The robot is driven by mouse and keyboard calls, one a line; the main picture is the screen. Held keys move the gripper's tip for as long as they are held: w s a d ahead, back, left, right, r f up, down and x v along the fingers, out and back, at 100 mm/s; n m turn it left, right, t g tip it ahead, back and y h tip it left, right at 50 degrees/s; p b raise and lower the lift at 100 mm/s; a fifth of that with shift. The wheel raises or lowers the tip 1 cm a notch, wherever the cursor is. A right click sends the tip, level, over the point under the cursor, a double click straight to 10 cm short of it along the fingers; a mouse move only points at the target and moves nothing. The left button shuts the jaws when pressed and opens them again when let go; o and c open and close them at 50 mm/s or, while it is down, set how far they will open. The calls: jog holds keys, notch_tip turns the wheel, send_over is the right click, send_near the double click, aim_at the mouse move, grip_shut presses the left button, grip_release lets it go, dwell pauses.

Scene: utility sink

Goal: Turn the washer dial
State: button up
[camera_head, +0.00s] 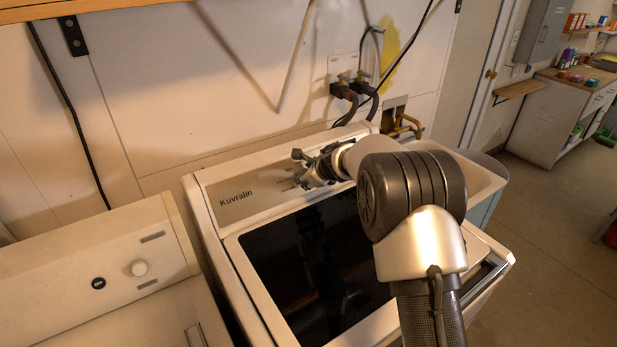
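The washer (215,222) is a white top-loading machine marked "Kuvralin", with a dark glass lid (300,262) and a grey control panel (237,195) along its back. My gripper (300,170) is at the right part of this panel, with my arm reaching in from the right over the lid. Its dark fingers look small and cluttered against the panel. I cannot make out a dial there; my gripper and wrist cover that part of the panel. Whether the fingers touch or hold anything is not clear.
A second white machine (75,255) stands at the left, with a round white knob (140,268) and a black button (98,283). Hoses (345,93) hang on the wall behind the washer. A white sink basin (478,180) adjoins its right side. Open floor lies at the right.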

jog(key=shift+f, duration=0.1)
jog(key=o, duration=1.1)
jog(key=shift+c, duration=0.2)
jog(key=v, duration=1.2)
